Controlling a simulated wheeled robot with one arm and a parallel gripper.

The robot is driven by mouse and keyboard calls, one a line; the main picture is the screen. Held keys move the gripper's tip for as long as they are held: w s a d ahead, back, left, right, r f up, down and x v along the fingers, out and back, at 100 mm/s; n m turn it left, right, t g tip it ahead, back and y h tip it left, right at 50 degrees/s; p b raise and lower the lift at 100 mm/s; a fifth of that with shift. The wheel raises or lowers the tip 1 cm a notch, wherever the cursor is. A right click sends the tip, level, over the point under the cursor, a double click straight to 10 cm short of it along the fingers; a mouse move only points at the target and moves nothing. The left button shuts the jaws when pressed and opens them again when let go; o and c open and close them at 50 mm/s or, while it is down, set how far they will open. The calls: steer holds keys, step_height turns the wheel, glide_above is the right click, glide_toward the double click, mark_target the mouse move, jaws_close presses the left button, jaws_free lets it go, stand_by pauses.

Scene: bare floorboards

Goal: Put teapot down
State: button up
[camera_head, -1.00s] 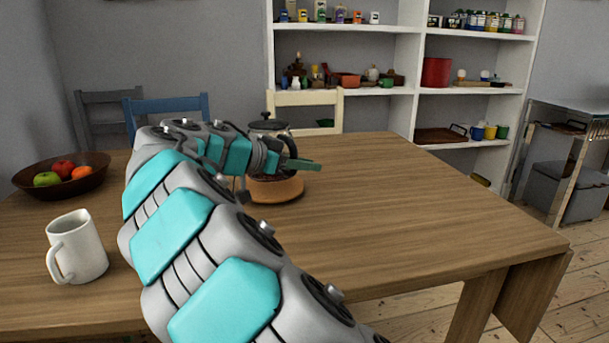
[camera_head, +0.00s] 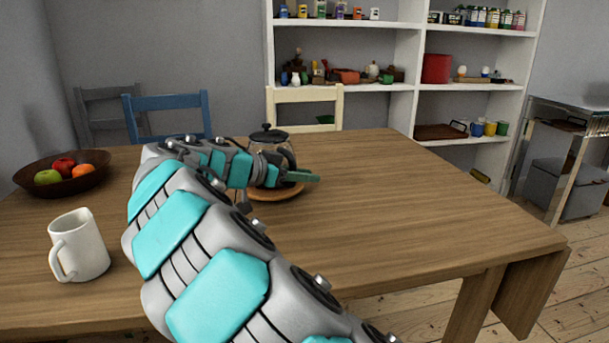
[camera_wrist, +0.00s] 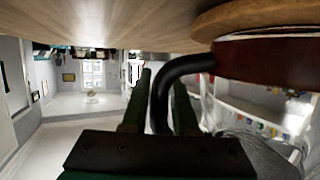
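The teapot (camera_head: 283,154) is a glass pot with a black lid and dark contents. It is upright on or just above a round wooden trivet (camera_head: 275,195) on the table; the head view does not show whether they touch. In the upside-down wrist view, the trivet (camera_wrist: 235,17) is close to the dark red teapot bottom (camera_wrist: 270,62). The black handle (camera_wrist: 163,98) passes between the green fingers of my gripper (camera_wrist: 162,82). My arm hides part of the pot.
The wooden table (camera_head: 430,205) is clear to the right. A white mug (camera_head: 83,247) stands at the left front, with a fruit bowl (camera_head: 62,183) behind it. A blue chair (camera_head: 168,105) and a cream chair (camera_head: 305,96) stand beyond the far edge.

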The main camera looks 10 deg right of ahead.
steer(key=o, duration=0.3)
steer(key=b+v, duration=0.1)
steer(key=v, duration=1.1)
steer(key=shift+b, duration=0.35)
